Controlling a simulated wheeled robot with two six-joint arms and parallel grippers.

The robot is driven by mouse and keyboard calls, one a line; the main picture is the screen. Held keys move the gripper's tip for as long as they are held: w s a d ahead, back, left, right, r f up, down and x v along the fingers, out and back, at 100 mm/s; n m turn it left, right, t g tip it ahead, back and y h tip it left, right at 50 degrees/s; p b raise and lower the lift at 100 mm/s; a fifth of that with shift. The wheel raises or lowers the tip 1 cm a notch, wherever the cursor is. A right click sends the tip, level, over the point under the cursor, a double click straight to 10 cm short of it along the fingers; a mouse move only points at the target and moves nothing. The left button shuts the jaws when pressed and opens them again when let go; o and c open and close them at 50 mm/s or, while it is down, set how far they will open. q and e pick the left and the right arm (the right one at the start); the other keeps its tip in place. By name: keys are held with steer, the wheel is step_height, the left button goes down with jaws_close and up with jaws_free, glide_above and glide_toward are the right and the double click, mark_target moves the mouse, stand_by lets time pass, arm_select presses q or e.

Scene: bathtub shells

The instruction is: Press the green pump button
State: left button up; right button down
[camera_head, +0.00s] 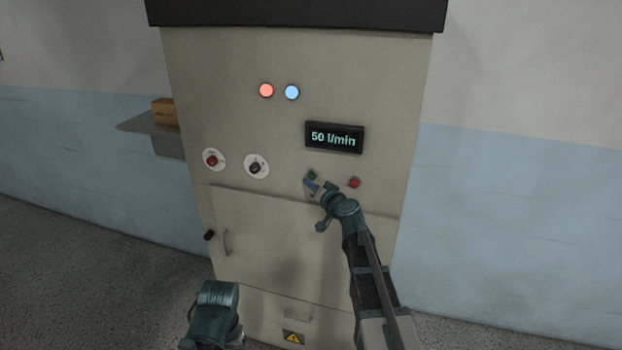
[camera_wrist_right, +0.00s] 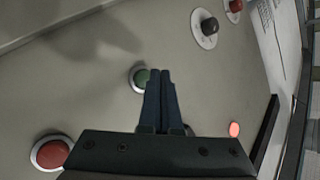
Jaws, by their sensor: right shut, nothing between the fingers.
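The green pump button (camera_head: 312,175) is on the front panel of the beige cabinet, below the display. In the right wrist view the green button (camera_wrist_right: 141,79) sits in a pale ring, partly hidden behind my fingertips. My right gripper (camera_head: 309,184) is shut and empty, its tips at or very near the green button; I cannot tell whether they touch it. The shut fingers also show in the right wrist view (camera_wrist_right: 160,75). Part of my left arm shows at the bottom left of the head view, but its gripper fingers do not show.
A red button (camera_head: 354,183) is right of the green one. The display (camera_head: 334,137) reads 50 l/min. A red knob (camera_head: 212,160) and a black knob (camera_head: 256,167) are to the left. Red (camera_head: 266,90) and blue (camera_head: 292,92) lamps are above. A shelf (camera_head: 146,124) holds a box (camera_head: 165,111).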

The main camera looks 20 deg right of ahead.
steer(key=s+a, duration=0.1)
steer(key=s, duration=0.1)
steer(key=s+a, duration=0.1)
steer(key=s, duration=0.1)
steer(key=shift+a, duration=0.3)
steer(key=shift+w, duration=0.1)
steer(key=s+a+f+n+g+y, duration=0.2)
steer(key=s+a+f+n+g, duration=0.2)
steer(key=s+a+f, duration=0.45)
steer(key=s+a+f+n+g+y, duration=0.1)
steer(key=s+a+f+n+g, duration=0.3)
steer(key=a, duration=0.7)
steer(key=s+d+f+g+h, duration=0.1)
steer(key=s+f+g+h, duration=0.2)
steer(key=s, duration=0.7)
steer(key=s+d+f+n+g+h, duration=0.1)
steer(key=s+d+f+g+h, duration=0.1)
steer(key=s, duration=0.9)
steer(key=f+g+h, duration=0.1)
steer(key=g+h, duration=0.1)
steer(key=g, duration=0.1)
steer(key=shift+s+h, duration=0.3)
steer(key=shift+f, duration=0.1)
